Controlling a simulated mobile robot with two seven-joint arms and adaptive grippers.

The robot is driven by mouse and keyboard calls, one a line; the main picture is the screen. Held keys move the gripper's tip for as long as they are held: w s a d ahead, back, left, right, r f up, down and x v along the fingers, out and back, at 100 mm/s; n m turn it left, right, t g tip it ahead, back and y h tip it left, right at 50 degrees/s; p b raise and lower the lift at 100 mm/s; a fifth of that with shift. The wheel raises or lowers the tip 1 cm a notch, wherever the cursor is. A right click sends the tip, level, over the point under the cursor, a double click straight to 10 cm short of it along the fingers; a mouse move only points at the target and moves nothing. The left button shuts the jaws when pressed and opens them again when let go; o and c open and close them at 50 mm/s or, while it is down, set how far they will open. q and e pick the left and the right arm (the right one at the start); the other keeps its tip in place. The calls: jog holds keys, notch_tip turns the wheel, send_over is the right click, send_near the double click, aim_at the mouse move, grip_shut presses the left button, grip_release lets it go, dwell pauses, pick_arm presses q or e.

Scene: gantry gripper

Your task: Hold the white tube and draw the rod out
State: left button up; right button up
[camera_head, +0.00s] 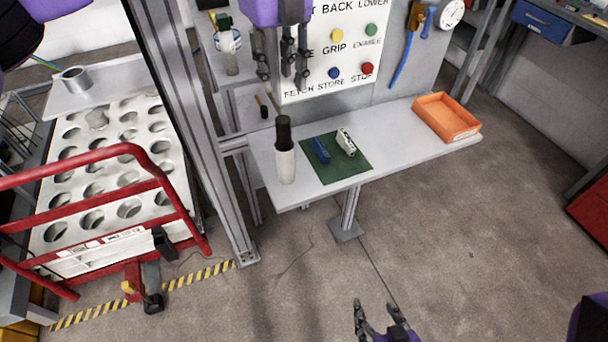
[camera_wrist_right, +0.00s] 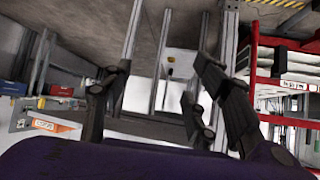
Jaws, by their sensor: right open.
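The white tube (camera_head: 286,166) stands upright near the left end of the grey shelf. The dark rod (camera_head: 284,130) sticks up out of its top; its lower part is hidden inside the tube. My left gripper (camera_head: 282,80) hangs fingers down in front of the button panel, higher in the picture than the rod and apart from it. Its fingers are spread and nothing shows between them. My right gripper (camera_head: 375,308) is low in the head view, over the floor, far from the tube. It is open and empty, as the right wrist view (camera_wrist_right: 163,72) also shows.
A green mat (camera_head: 352,172) with a blue piece (camera_head: 321,150) and a white piece (camera_head: 346,142) lies right of the tube. An orange tray (camera_head: 465,131) sits at the shelf's right end. A grey post (camera_head: 195,130) and red-railed rack (camera_head: 70,166) stand left.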

jog(key=w+a+r+n+t+y, duration=0.1)
jog(key=w+a+r+t, duration=0.2)
jog(key=w, duration=0.4)
jog(key=w+a+r+y, duration=0.2)
jog(key=w+a+r, duration=0.1)
jog(key=w+r, duration=0.25)
jog(key=n+t+y, duration=0.2)
jog(key=n+y, duration=0.3)
jog(key=y, duration=0.1)
send_near(291, 172)
jog(key=x, duration=0.3)
jog(key=shift+w+a+r, duration=0.1)
jog(key=shift+w+a, duration=0.15)
jog(key=shift+w, duration=0.05)
jog(key=x, duration=0.8)
